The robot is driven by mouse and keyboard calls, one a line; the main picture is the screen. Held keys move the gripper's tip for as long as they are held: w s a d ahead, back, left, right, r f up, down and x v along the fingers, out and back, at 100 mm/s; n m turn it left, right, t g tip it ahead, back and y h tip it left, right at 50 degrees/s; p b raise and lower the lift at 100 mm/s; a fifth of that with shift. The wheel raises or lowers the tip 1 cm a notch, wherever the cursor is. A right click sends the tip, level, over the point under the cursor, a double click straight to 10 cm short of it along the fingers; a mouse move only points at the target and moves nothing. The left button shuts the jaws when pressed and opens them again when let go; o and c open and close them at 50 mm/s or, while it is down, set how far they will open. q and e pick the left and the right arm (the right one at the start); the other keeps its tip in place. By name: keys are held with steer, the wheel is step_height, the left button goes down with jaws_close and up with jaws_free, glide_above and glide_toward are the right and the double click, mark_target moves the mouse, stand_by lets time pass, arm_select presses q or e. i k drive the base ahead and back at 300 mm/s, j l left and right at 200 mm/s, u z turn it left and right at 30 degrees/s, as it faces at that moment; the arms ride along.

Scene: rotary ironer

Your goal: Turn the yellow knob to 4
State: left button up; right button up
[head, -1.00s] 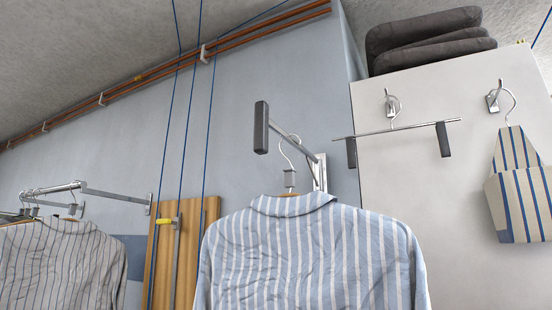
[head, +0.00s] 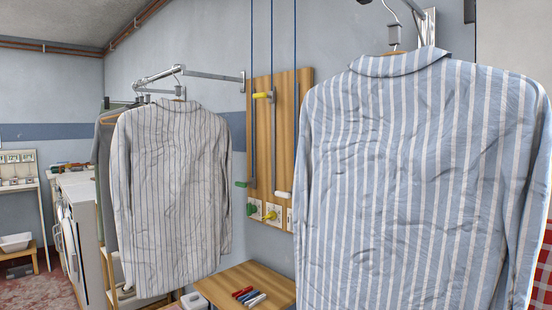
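A small yellow knob (head: 270,216) sits low on a wooden wall board (head: 283,120), on a pale plate, to the right of a green knob (head: 252,209). Its pointer and any numbers are too small to read. A yellow handle (head: 263,95) is higher on the same board, on a lever with a blue cord. The blue striped shirt hides the board's lower right part. Neither of my grippers is in view.
A blue striped shirt (head: 415,180) hangs close in front on the right. A grey striped shirt (head: 172,195) hangs from a wall rail on the left. A small wooden table (head: 235,285) with red and blue items stands below the board.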

mark_target(271, 216)
steer(key=i+j+z, duration=0.75)
steer(key=i, duration=0.25)
steer(key=j, duration=0.1)
